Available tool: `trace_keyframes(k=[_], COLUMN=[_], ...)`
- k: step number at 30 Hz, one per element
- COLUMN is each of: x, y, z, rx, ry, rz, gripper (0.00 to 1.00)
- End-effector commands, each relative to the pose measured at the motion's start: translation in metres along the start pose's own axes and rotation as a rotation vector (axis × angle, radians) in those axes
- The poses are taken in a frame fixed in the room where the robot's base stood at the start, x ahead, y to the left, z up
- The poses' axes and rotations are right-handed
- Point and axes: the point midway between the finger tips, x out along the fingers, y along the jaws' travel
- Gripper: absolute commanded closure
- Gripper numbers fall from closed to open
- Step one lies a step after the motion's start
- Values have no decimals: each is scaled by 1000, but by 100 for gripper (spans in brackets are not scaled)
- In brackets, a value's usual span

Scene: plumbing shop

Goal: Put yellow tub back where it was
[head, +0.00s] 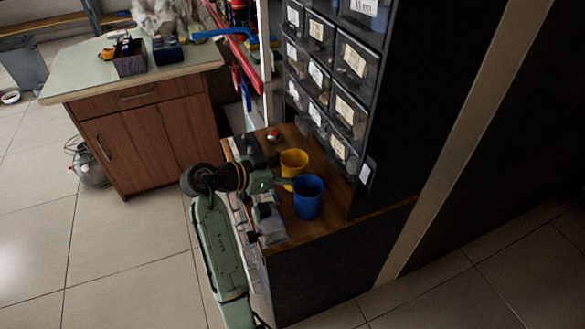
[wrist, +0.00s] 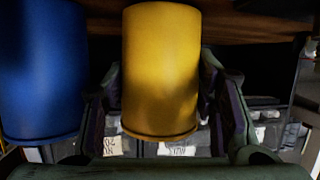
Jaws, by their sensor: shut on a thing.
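The yellow tub (head: 294,161) is at the wooden counter (head: 325,222), in front of the drawer rack. It also shows in the wrist view (wrist: 161,70), between the two fingers of my gripper (wrist: 162,95), which is shut on it. In the head view my gripper (head: 283,184) reaches in from the left, partly hidden behind my own wrist. The blue tub (head: 308,198) stands on the counter just in front of the yellow one, and at the left in the wrist view (wrist: 40,70). I cannot tell whether the yellow tub touches the counter.
A black rack of labelled drawers (head: 345,60) rises close behind and right of the tubs. A small red-topped item (head: 273,137) is on the counter's far end. A grey object (head: 268,224) lies near its front left edge. A wooden cabinet (head: 145,140) stands farther left.

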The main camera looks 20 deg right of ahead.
Motion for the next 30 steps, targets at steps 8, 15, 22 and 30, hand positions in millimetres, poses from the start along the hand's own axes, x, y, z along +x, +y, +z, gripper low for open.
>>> trace_keyframes(k=[8,15,22,30], x=[1,1,-17,-76], y=[0,0,-2,-1], z=[3,2,1,2], rx=[0,0,0,2], ry=[0,0,0,0], rz=[0,0,-5,-5], gripper=[39,39,39,39])
